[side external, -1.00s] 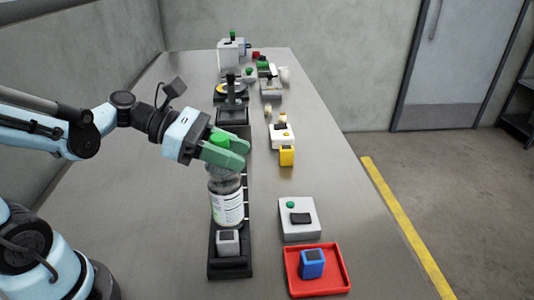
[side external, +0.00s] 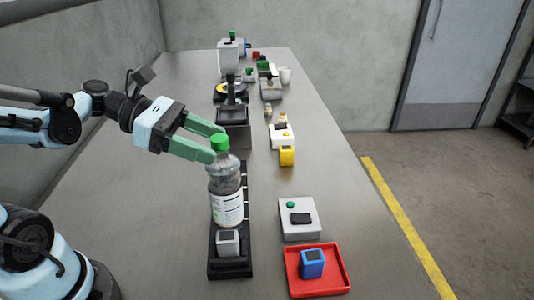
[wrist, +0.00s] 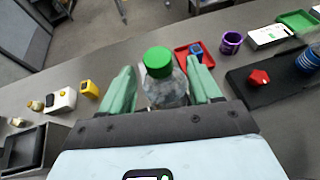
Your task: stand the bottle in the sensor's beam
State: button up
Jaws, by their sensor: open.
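The bottle (side external: 226,187) is clear with a green cap and a white label. It stands upright on the black base (side external: 231,262), just behind a small grey block with a dark face (side external: 228,242), which may be the sensor. In the wrist view the bottle (wrist: 166,88) shows between the two spread fingers (wrist: 162,88). Whether the bottle crosses a beam cannot be seen.
A grey box with a green button (side external: 299,218) and a red tray (side external: 318,288) holding a blue device (side external: 312,263) lie to the right. A yellow device (side external: 287,156) and a black machine (side external: 233,125) stand farther back. The table's left side is mostly clear.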

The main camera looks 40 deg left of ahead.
aim_at(228, 156)
jog(key=v, duration=0.7)
jog(key=shift+f, duration=0.1)
jog(key=x, duration=1.1)
jog(key=shift+w+d, duration=0.1)
jog(key=shift+d, duration=0.05)
jog(key=shift+w+d+f, duration=0.15)
jog(key=shift+d+f, duration=0.05)
jog(key=shift+f, duration=0.05)
jog(key=shift+r, duration=0.1)
